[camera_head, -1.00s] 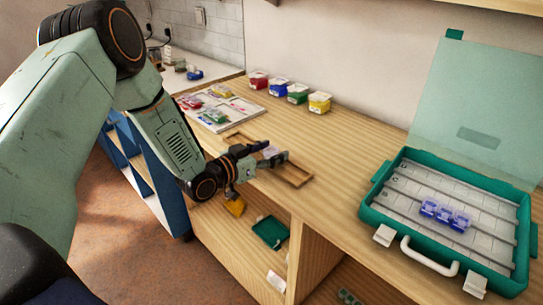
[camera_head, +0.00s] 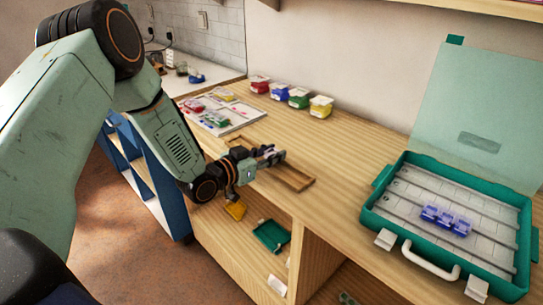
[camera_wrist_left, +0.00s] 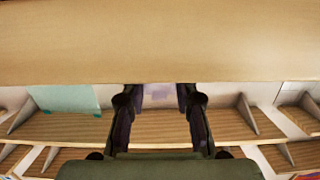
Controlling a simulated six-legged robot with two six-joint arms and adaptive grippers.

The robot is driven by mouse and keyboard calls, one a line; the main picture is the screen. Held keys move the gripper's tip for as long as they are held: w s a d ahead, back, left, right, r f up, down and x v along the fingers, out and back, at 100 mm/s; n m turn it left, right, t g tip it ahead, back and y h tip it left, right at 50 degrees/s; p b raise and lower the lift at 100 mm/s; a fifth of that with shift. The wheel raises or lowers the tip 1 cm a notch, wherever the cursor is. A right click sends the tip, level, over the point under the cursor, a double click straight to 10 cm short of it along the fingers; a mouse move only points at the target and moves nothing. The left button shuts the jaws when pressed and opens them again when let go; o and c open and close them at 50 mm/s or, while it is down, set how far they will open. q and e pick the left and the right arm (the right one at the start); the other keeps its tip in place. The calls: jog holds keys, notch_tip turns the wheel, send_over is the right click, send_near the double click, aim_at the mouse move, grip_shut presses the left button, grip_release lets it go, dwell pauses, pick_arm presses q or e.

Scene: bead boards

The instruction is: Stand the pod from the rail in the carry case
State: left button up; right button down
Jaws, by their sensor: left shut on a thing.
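My left gripper (camera_head: 270,156) is shut on a small pale lavender pod (camera_wrist_left: 160,94), which shows between the two dark fingers in the left wrist view. In the head view the fingers mostly hide it. The gripper is over the wooden rail (camera_head: 296,183), a narrow tray near the table's front edge. I cannot tell whether the pod still touches the rail. The teal carry case (camera_head: 370,219) lies open at the right, its lid raised at the back. A row of blue pods (camera_head: 445,220) stands on its grey slatted floor. My right gripper is out of view.
Several small bins, among them a yellow one (camera_head: 320,107), stand along the wall. A white board (camera_head: 236,119) with coloured pieces lies behind my gripper. The tabletop between rail and case is clear. Below the front edge is an open shelf with a green tray (camera_head: 271,236).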

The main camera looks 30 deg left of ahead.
pick_arm(q)
notch_tip(320, 180, up, 8)
jog(key=shift+s+r+p, duration=0.15)
jog(key=shift+p, duration=0.75)
jog(key=shift+w+r, duration=0.2)
jog(key=shift+r, duration=0.55)
jog(key=s+d+f+m+h+b, duration=0.1)
jog(key=s+d+f, duration=0.25)
jog(key=s, duration=0.35)
jog(key=s+d+f+g+h+b, duration=0.1)
jog(key=s+d+f, duration=0.25)
jog(key=s, duration=0.25)
jog(key=s+d+f+m+h+b, duration=0.1)
jog(key=s+d+f, duration=0.25)
jog(key=s, duration=0.35)
notch_tip(320, 180, up, 11)
jog(key=n+y+p, duration=0.2)
jog(key=y+p, duration=0.1)
send_over(271, 152)
jog(key=shift+d+f+t, duration=0.1)
jog(key=shift+f+t, duration=0.05)
jog(key=shift+t, duration=0.25)
jog(key=shift+f, duration=0.25)
jog(key=shift+f, duration=0.1)
